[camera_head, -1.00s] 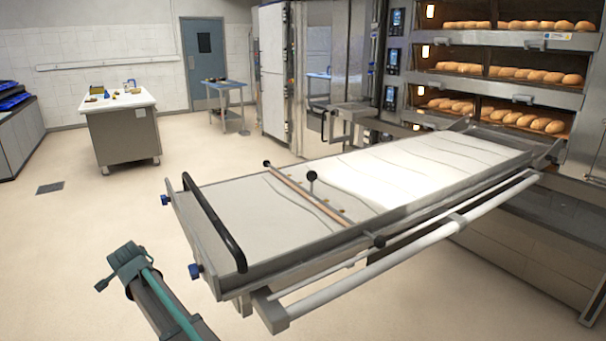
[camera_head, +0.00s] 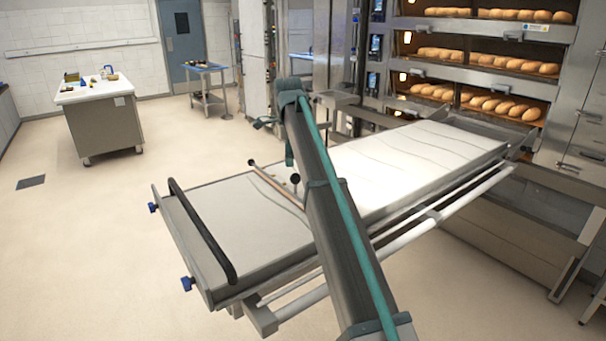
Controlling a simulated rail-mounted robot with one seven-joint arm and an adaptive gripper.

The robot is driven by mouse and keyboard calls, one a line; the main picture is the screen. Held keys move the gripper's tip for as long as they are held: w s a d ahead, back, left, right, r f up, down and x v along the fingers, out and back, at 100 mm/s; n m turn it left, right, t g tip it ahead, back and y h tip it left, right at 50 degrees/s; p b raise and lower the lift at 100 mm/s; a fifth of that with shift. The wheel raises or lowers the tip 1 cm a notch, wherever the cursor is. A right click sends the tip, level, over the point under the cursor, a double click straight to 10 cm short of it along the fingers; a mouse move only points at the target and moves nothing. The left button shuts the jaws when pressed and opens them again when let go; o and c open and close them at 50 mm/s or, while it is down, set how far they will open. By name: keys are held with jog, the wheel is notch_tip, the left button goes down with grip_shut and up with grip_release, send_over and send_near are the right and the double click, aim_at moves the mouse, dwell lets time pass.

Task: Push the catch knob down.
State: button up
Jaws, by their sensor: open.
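The loader table (camera_head: 235,218) is a long flat setter with a pale fabric belt, reaching toward the ovens. A crossbar (camera_head: 267,182) spans the belt. A black ball knob (camera_head: 295,179) stands up near the middle of the bar; I take it as the catch knob. A second black knob (camera_head: 251,162) sits at the bar's far end. My arm crosses in front of the table and hides the bar's near part.
A black push handle (camera_head: 203,232) and two blue knobs (camera_head: 187,283) are at the table's left end. Deck ovens (camera_head: 480,55) with bread loaves stand at the right. A white-topped worktable (camera_head: 98,92) stands at the left. The floor left of the loader is clear.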

aim_at(295, 174)
jog(key=x, duration=0.3)
jog(key=d+p+x, duration=0.1)
jog(key=x, duration=0.3)
jog(key=d+p+x, duration=0.1)
jog(key=x, duration=0.2)
jog(key=shift+s+f, duration=0.1)
jog(key=shift+f, duration=0.2)
grip_shut()
